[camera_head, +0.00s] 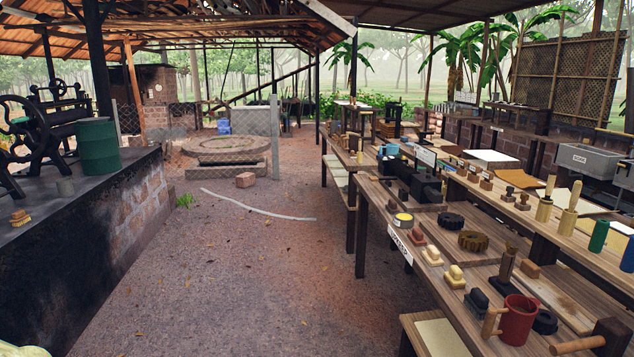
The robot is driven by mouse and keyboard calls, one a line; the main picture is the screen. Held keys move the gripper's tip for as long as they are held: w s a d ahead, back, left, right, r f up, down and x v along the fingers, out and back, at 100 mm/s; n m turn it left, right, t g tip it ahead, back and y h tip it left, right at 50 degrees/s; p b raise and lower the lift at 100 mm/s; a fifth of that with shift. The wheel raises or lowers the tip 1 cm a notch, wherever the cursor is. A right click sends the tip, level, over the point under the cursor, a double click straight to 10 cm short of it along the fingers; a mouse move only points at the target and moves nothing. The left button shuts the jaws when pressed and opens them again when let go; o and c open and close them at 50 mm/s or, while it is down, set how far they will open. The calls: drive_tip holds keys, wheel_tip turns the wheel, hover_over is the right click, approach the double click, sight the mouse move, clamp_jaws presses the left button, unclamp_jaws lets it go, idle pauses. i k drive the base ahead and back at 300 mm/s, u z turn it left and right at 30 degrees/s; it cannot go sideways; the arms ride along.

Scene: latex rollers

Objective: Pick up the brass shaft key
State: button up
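I cannot make out with certainty which thing is the brass shaft key. Small yellowish blocks on dark bases, a nearer one (455,276) and a farther one (432,255), sit along the left edge of the long wooden bench (545,290) at the right. A small tan, brass-toned block (19,218) lies on the dark ledge (75,215) at the left. My gripper is not in view, so its state and what it may hold do not show.
The bench also holds a red mug (517,320), dark gear wheels (473,241) and several wooden-handled tools. A green drum (97,147) stands on the left ledge.

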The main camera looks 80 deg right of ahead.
sight(524, 197)
drive_tip(key=z, duration=1.8)
drive_tip(key=i, duration=2.25)
drive_tip(key=z, duration=2.5)
